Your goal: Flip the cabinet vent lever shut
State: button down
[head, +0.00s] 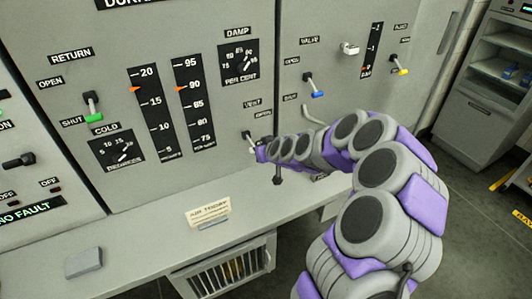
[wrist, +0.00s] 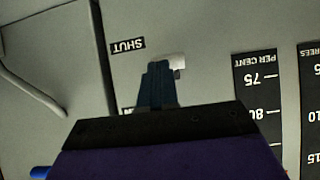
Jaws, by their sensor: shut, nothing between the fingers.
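The vent lever (head: 247,135) is on the grey cabinet face in the head view, under the VENT label (head: 252,103). My gripper (head: 260,153) is right at it and hides part of it. In the wrist view, which is upside down, a pale piece (wrist: 176,62) shows at the fingertips, beside the SHUT label (wrist: 127,46). I cannot tell whether it is the lever's handle or its mount. My gripper (wrist: 157,70) is shut with nothing held. Whether it touches the lever, and how the lever is set, is unclear.
The RETURN lever (head: 93,106) with a green tip is at left. A blue-tipped lever (head: 313,86) is to the upper right, a yellow-tipped one (head: 398,67) farther right. A ledge (head: 150,228) below carries a small card (head: 208,211) and a grey block (head: 84,263).

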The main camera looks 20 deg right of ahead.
jog(key=shift+a+f+b, duration=0.9)
jog(key=shift+f+b, duration=0.15)
jog(key=shift+b, duration=0.15)
jog(key=shift+d, duration=0.15)
jog(key=shift+s+r, duration=0.1)
jog(key=shift+r, duration=0.7)
jog(key=shift+d, duration=0.15)
